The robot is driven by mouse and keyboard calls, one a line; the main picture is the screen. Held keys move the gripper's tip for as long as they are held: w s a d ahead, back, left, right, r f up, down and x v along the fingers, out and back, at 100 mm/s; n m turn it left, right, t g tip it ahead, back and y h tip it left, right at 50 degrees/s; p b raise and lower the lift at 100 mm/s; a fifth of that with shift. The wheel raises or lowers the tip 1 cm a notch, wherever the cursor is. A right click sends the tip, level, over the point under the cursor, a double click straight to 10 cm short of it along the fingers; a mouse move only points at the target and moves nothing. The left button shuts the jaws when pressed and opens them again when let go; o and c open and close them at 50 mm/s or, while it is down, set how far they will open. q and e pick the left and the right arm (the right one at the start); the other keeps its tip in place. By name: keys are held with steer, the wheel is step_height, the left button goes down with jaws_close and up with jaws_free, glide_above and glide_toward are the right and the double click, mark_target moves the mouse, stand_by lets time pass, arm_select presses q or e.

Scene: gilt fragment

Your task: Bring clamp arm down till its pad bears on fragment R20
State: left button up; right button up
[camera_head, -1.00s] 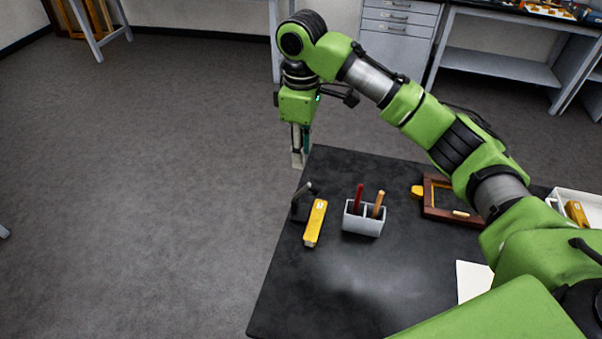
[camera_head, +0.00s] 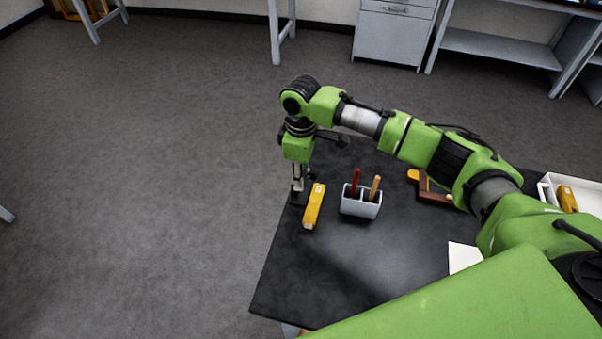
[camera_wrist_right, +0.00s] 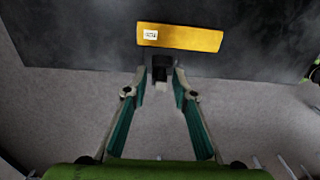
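A yellow-gold bar with a small white label (camera_head: 314,206) lies on the black table near its left edge; it appears to be fragment R20, but the label is unreadable. It also shows in the right wrist view (camera_wrist_right: 185,38). A small black clamp (camera_wrist_right: 161,68) stands beside the bar at the table edge. My right gripper (camera_head: 297,188) points down at the clamp. In the right wrist view its fingertips (camera_wrist_right: 160,82) are apart, one on each side of the clamp's black part; contact cannot be told. The pad is not distinguishable. My left gripper is out of view.
A grey holder (camera_head: 361,207) with a red and a tan handled tool stands right of the bar. A brown wooden frame (camera_head: 436,197), a white tray (camera_head: 547,190) and a white sheet (camera_head: 463,257) lie farther right. The table's front middle is clear.

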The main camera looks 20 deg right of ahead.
jaws_close()
steer(key=shift+s+d+f+t+y+p, duration=0.1)
steer(key=shift+s+d+t+y+p, duration=0.2)
steer(key=shift+y+p, duration=0.45)
steer(key=shift+d+f+t+y, duration=0.15)
steer(key=shift+f+t+y, duration=0.2)
steer(key=shift+t+y, duration=0.25)
steer(key=shift+s+f+t+y, duration=0.1)
steer(key=shift+f+t+y, duration=0.25)
steer(key=shift+y, duration=0.3)
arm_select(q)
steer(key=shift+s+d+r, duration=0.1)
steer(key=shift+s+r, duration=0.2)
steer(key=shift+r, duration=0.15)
arm_select(e)
steer(key=shift+r+t+y, duration=0.15)
steer(key=shift+t+y, duration=0.2)
steer(key=shift+y, duration=0.05)
jaws_free()
